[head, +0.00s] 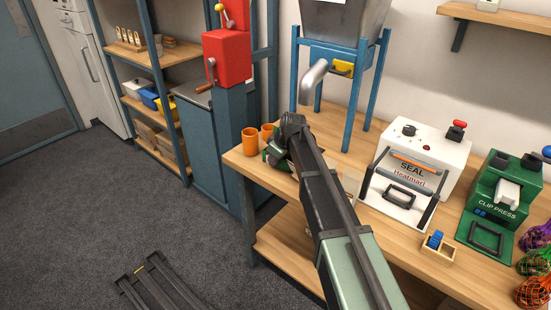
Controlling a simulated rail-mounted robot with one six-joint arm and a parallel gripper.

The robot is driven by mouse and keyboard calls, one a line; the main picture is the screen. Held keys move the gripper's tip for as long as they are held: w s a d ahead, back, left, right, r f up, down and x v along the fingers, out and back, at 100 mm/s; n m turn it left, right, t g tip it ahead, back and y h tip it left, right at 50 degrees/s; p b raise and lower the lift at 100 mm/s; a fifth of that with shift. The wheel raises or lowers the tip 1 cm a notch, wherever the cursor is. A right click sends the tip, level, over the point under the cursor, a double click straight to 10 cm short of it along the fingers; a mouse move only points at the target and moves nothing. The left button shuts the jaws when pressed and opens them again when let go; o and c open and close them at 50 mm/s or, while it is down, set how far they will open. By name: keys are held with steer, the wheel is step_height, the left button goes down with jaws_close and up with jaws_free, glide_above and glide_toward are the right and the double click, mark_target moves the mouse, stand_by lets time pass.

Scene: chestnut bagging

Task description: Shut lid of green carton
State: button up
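No green carton can be made out for certain in the head view. My arm crosses the middle of the picture and reaches over the wooden workbench (343,158).
Two orange cups (250,141) stand at the bench's left end. A blue-legged hopper (345,20) rises behind my arm. A white heat sealer (425,155), green clip press (505,195) and net bags (535,262) stand rightward. A red hand-cranked machine (227,57) stands left.

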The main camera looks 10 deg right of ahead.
steer(key=o, duration=0.4)
steer(key=p+v, duration=0.9)
steer(key=v, duration=0.1)
steer(key=shift+w+a+r+p, duration=0.1)
steer(key=shift+r+p, duration=0.1)
steer(key=shift+p, duration=0.1)
steer(key=shift+d+r+p, duration=0.2)
steer(key=shift+r+p, duration=0.1)
steer(key=shift+f, duration=0.1)
